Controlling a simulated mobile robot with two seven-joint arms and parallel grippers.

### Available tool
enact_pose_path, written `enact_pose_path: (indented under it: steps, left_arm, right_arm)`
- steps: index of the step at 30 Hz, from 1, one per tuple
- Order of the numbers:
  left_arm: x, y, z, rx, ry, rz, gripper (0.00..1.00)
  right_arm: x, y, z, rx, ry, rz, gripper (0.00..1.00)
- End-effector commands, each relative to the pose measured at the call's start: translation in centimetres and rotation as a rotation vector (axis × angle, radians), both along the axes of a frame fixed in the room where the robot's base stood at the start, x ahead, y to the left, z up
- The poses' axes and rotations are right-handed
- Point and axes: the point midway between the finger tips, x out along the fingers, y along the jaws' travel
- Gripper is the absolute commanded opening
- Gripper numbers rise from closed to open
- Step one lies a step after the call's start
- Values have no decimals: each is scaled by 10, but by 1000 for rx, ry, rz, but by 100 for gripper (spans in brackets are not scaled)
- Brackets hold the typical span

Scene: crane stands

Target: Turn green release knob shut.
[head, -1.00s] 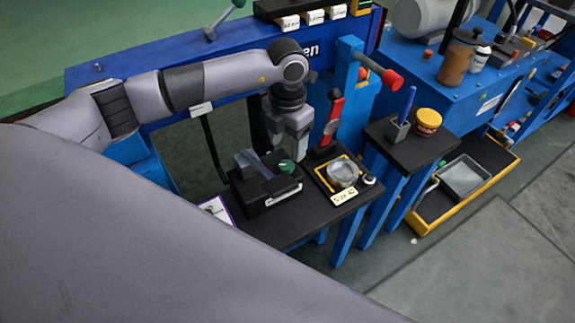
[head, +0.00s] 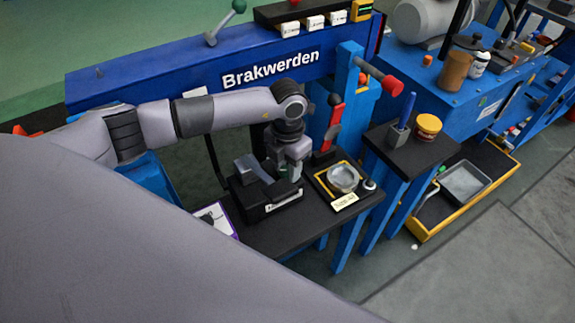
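The black pump block (head: 267,200) with a grey slanted bar sits on the black shelf. Its green release knob is almost wholly covered by my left gripper's fingers at the block's right rear corner. My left gripper (head: 286,172) points straight down, its fingertips at knob height. Whether the fingers press on the knob or stand just around it, I cannot tell. The way the knob is turned is hidden. My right gripper is not in view.
A round glass dish (head: 342,179) in a yellow-edged tray and a red-handled tool (head: 333,125) stand close right of my gripper. A red-ended lever (head: 392,86) sticks out above. A white card (head: 214,219) lies left. A side stand holds a yellow-red tin (head: 428,126).

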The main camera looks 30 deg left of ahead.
Motion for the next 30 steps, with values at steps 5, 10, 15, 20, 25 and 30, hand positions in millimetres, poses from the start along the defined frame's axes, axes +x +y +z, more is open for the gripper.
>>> enact_pose_path:
  steps: [5,10,15,20,25,30]
  left_arm:
    - [0,0,0,0,0,-5,6]
    - [0,0,0,0,-1,-42,6]
    - [0,0,-1,1,-1,-133,6]
    - [1,-1,-1,-1,-2,-262,6]
    - [0,-1,-1,0,-2,-423,6]
    - [0,-1,-1,1,-2,-585,6]
  right_arm:
    - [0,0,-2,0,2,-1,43]
    - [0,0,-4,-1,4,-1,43]
    - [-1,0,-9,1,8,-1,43]
    - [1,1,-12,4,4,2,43]
    - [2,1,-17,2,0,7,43]
    - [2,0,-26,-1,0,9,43]
